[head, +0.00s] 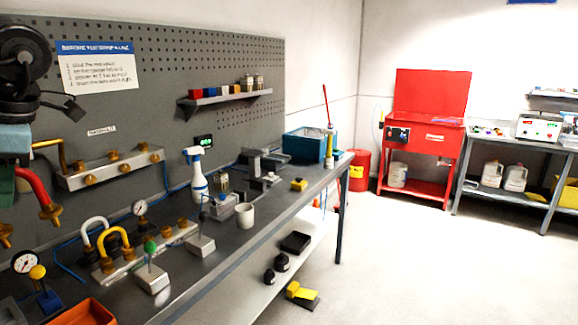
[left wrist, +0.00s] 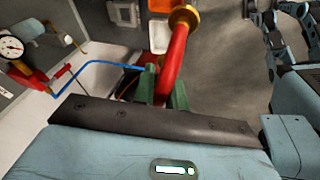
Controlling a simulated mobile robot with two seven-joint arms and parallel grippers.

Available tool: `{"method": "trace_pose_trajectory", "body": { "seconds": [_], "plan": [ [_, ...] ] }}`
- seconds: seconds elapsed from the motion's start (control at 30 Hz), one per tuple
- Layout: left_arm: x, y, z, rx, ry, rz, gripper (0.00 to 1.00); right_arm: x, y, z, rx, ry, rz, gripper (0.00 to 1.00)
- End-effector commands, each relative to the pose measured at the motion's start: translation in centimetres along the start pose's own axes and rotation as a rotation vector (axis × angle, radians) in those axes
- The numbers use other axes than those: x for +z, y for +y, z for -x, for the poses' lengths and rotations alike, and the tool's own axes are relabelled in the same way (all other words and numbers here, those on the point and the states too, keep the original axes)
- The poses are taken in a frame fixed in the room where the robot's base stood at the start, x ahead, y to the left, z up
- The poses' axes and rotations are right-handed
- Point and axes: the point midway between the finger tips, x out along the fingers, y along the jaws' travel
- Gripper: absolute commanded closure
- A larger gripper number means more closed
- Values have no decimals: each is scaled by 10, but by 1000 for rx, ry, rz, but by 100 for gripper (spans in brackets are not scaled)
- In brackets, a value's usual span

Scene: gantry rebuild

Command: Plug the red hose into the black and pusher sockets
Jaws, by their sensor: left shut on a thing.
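The red hose (head: 36,184) is a short bent tube with brass ends, held at the far left of the head view. My left gripper (head: 10,182) is shut on it, above the bench. In the left wrist view the red hose (left wrist: 174,68) passes between the green fingers of my left gripper (left wrist: 163,90), with one brass end toward the top. A manifold rail with brass fittings (head: 180,232) lies on the bench below and right of the hose. I cannot tell which sockets are the black and pusher ones. My right gripper does not show.
A white hose (head: 93,226) and a yellow hose (head: 112,236) stand on the bench. Blocks with a green knob (head: 151,278) and a dark stem (head: 201,245) sit nearby. A wall manifold (head: 110,168), spray bottle (head: 197,178), cup (head: 244,215) and orange bin (head: 82,313) are also around.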

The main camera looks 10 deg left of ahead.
Motion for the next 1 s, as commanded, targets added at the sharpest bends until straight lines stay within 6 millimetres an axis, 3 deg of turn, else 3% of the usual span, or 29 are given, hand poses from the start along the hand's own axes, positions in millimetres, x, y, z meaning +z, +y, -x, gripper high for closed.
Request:
{"method": "trace_pose_trajectory", "body": {
  "seconds": [0.1, 0.2, 0.4, 0.5, 0.7, 1.0],
  "plan": [
    [-23, 13, -42, 23, -23, -106, 100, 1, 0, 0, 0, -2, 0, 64],
    [-33, 18, -76, 52, -41, -210, 100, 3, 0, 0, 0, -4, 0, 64],
    [-32, 12, -139, 122, -85, -444, 100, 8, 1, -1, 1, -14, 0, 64],
    [-26, 6, -160, 155, -102, -547, 100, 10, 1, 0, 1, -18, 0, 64],
    [-14, -2, -182, 198, -123, -671, 100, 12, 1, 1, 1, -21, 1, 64],
    [-6, -9, -194, 222, -136, -751, 100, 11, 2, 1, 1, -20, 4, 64]
  ]
}}
